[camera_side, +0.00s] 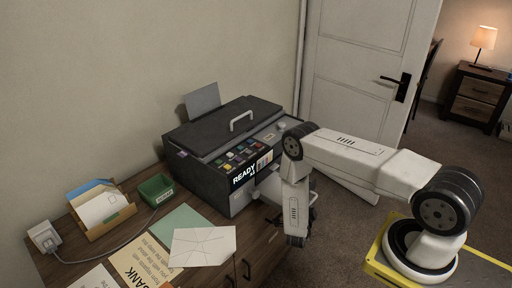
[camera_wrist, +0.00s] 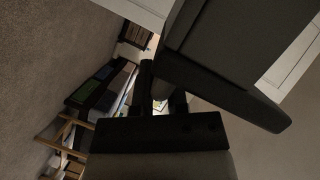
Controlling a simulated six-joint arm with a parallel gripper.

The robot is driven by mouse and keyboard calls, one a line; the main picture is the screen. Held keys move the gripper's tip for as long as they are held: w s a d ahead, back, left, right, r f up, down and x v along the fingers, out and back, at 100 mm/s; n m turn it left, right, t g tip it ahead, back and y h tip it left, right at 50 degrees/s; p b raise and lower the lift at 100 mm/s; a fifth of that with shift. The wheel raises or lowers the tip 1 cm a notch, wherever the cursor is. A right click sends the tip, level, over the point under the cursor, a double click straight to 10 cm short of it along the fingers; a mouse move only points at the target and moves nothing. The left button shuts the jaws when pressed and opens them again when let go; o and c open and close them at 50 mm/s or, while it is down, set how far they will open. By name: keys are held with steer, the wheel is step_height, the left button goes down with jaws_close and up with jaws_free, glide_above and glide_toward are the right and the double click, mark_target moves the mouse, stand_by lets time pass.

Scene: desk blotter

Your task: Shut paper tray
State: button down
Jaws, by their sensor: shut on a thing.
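The dark printer (camera_side: 207,183) stands on the wooden desk, its front panel reading "READY". A pale paper tray (camera_side: 268,188) juts from its front right, partly hidden by my arm. My gripper (camera_side: 276,216) is low at the printer's front, beside the tray, and mostly hidden behind my arm link. In the wrist view, the two dark fingers of my gripper (camera_wrist: 162,97) stand close together at the corner of a large dark slab (camera_wrist: 220,65). My gripper is shut on the paper tray; the exact contact is too dark to make out.
A green box (camera_side: 156,190), an envelope holder (camera_side: 103,212) and loose papers (camera_side: 203,246) lie on the desk's left. Drawer handles (camera_side: 247,268) show on the desk front. A white door (camera_side: 355,75) stands behind.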

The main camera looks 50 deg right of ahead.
steer(key=w, duration=0.6)
steer(key=c, duration=0.7)
jaws_free()
steer(key=shift+o, duration=0.2)
steer(key=shift+a, duration=0.1)
steer(key=v, duration=0.7)
steer(key=shift+a, duration=0.25)
steer(key=shift+s+r, duration=0.1)
